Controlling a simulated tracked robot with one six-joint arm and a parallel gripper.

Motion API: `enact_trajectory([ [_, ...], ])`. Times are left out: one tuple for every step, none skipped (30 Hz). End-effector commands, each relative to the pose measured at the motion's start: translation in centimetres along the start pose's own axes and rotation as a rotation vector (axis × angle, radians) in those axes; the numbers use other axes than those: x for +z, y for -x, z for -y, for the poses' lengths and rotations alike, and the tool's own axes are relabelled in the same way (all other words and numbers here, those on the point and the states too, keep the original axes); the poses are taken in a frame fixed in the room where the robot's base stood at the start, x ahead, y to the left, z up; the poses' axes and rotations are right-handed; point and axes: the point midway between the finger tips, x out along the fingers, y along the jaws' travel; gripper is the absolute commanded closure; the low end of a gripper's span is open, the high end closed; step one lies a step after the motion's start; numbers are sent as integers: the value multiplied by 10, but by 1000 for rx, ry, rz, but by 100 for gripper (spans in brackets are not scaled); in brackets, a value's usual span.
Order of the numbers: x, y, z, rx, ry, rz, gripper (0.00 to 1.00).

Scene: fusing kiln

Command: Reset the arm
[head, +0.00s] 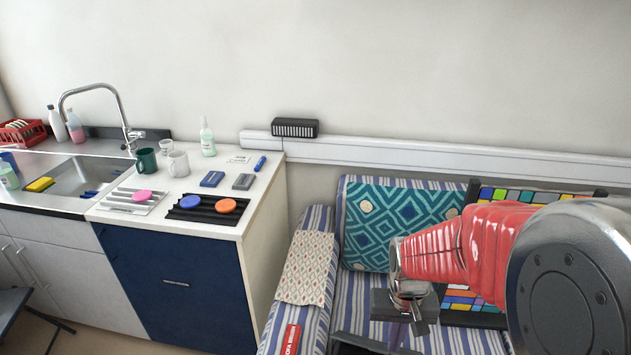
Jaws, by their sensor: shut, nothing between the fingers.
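My arm reaches in from the right side of the head view, with a red ribbed sleeve and a large grey joint. My gripper (402,332) hangs at its end, pointing down in front of the striped sofa (463,343). It is shut and empty. Its fingertips are small and partly lost against the stripes. It is well to the right of the white counter (262,190).
The counter holds a green mug (147,161), a white mug (178,164), a black ribbed tray (205,216) with blue and orange discs, and a soap bottle (207,137). A sink (85,172) lies left. A teal cushion (385,222) rests on the sofa.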

Motion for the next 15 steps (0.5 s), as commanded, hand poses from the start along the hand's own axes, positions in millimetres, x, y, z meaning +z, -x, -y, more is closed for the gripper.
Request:
enact_trajectory([
  [4, 9, 0, -2, 8, -13, 100],
  [6, 14, 0, -3, 12, -18, 100],
  [10, 20, 1, -4, 19, -24, 100],
  [12, 24, 1, -5, 24, -29, 100],
  [15, 29, 1, -6, 28, -36, 100],
  [18, 34, 1, -7, 34, -44, 100],
  [20, 39, 1, -8, 38, -50, 100],
  [23, 43, 1, -9, 41, -55, 100],
  [26, 48, 1, -10, 47, -64, 100],
  [29, 53, 1, -11, 51, -71, 100],
  [31, 57, 1, -12, 55, -78, 100],
  [34, 62, 1, -13, 60, -88, 100],
  [37, 66, 0, -14, 64, -93, 100],
  [40, 70, 0, -15, 67, -101, 100],
  [43, 75, 0, -16, 71, -110, 100],
])
